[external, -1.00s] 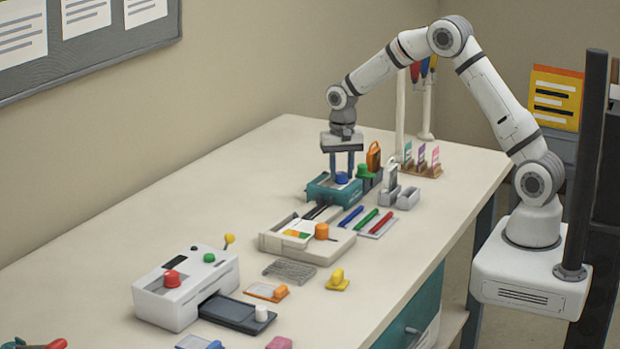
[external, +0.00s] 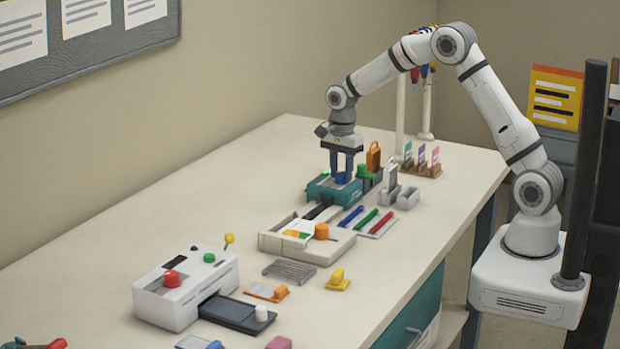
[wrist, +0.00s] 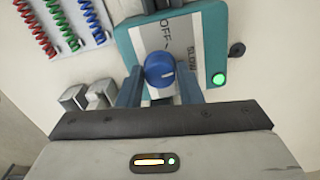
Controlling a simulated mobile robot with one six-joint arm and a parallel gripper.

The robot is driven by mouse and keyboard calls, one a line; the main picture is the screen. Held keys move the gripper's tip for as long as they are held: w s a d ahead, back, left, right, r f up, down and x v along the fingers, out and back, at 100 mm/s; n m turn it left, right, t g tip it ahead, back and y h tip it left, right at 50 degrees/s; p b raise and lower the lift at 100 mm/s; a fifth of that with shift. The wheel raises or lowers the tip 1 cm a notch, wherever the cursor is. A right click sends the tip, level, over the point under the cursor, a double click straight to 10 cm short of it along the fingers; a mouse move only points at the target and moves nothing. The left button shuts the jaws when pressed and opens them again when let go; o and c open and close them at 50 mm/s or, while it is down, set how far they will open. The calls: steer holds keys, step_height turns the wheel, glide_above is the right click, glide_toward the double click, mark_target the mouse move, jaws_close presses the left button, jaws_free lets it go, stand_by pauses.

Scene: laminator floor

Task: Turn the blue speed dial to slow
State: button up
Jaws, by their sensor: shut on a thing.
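The blue speed dial (wrist: 158,70) sits on a pale panel of a teal machine (wrist: 127,48) in the wrist view. My gripper (wrist: 160,88) is shut on the dial, one finger at each side. In the external view, my gripper (external: 341,172) reaches down onto the teal machine (external: 325,191) and mostly hides the dial.
A green light (wrist: 218,79) glows on the teal machine. A tray of coloured coils (external: 370,222) and grey metal blocks (external: 408,199) stand close to the right. A cream machine with an orange knob (external: 321,231) stands in front. The table's left rear is clear.

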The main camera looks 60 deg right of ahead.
mark_target(341, 173)
steer(key=shift+m, duration=0.6)
steer(key=o, duration=1)
step_height(341, 173, up, 7)
steer(key=shift+r+b, duration=0.1)
steer(key=shift+b, duration=0.3)
steer(key=shift+r, duration=0.3)
